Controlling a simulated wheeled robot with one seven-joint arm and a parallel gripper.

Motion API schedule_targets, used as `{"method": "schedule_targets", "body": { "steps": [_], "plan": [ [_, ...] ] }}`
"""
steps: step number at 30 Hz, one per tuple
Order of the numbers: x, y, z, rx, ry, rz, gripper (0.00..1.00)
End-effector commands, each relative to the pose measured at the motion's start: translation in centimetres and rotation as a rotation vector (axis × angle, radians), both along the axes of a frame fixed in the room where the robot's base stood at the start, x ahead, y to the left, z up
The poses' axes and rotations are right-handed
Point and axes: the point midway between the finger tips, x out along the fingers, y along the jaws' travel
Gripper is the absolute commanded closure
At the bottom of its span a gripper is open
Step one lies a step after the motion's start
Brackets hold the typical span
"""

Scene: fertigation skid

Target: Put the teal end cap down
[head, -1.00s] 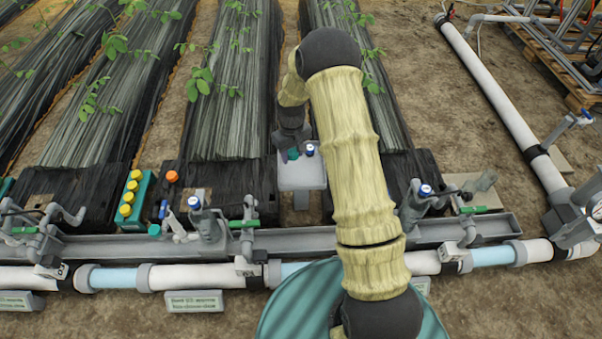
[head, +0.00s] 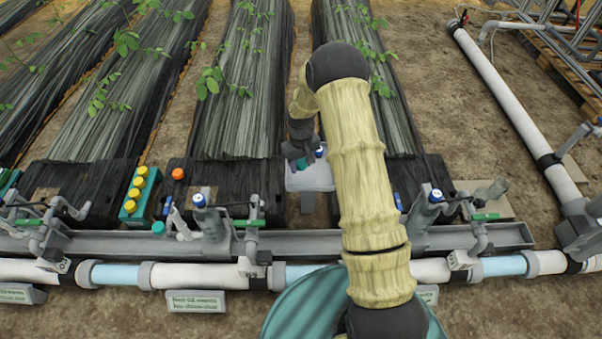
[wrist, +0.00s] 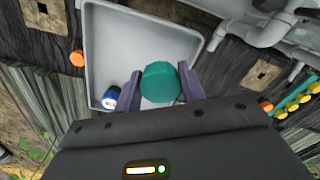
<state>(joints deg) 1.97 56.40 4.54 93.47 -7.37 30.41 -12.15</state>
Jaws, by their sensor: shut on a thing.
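My gripper (wrist: 161,86) is shut on the teal end cap (wrist: 160,83), with one purple finger on each side of it. In the wrist view the cap shows over the near part of a shallow grey tray (wrist: 148,35). I cannot tell whether it touches the tray floor. In the head view the small teal cap (head: 301,163) shows under my wrist at the tray (head: 312,182), partly hidden. A blue and white cap (wrist: 111,97) sits in the tray's near left corner, left of my gripper.
An orange cap (head: 178,173) and a teal rack with yellow caps (head: 137,192) stand left of the tray. Blue-topped valves (head: 199,200) and a grey channel (head: 310,243) run in front. The tray's far part is bare.

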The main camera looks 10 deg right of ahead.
Motion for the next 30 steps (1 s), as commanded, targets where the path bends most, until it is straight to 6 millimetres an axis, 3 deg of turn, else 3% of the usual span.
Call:
{"method": "schedule_targets", "body": {
  "steps": [12,30],
  "plan": [
    [0.0,0.0,-5.1,0.000,0.001,0.000,0.82],
    [0.0,0.0,-5.8,0.000,0.001,0.000,0.82]
  ]
}}
